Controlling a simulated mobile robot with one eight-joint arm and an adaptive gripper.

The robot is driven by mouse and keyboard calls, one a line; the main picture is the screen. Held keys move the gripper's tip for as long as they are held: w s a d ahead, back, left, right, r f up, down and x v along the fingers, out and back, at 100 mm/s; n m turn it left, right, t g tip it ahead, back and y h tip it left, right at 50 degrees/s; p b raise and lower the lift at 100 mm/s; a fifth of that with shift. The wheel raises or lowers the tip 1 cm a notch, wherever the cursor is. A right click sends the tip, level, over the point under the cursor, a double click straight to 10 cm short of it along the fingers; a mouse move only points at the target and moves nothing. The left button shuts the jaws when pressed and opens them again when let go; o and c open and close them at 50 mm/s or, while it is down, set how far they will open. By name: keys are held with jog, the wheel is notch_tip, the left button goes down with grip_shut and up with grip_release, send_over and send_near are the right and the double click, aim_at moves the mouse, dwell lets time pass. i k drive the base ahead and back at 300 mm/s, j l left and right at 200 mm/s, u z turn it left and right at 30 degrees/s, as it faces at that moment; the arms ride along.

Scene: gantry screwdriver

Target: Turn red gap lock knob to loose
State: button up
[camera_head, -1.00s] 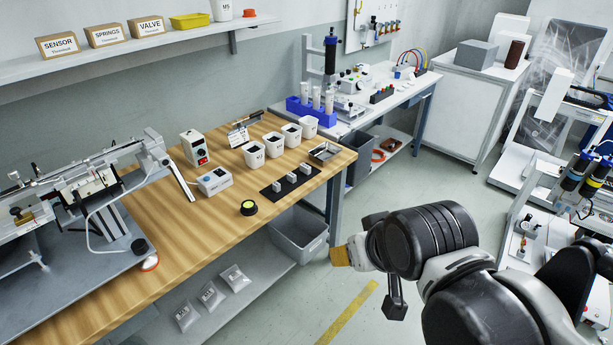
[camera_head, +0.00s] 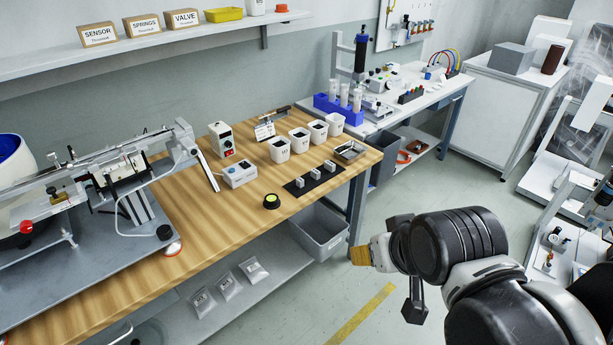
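A small red knob (camera_head: 26,227) shows near the left edge of the picture, on the grey metal machine (camera_head: 105,180) at the left end of the wooden bench. It is too small to tell which way it is turned. My gripper (camera_head: 362,256) is at the lower right, over the floor in front of the bench and far from the red knob. Its tan tip points left. The arm's dark links hide part of it, and whether its fingers are apart is unclear.
The wooden bench (camera_head: 200,232) holds white cups, a black mat (camera_head: 314,181), small control boxes and a black-and-yellow round piece (camera_head: 271,201). A grey bin (camera_head: 318,232) stands under its right end. A shelf (camera_head: 150,45) with boxes is above. Open floor lies in front.

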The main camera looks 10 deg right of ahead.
aim_at(26, 226)
jog(key=u, duration=1.65)
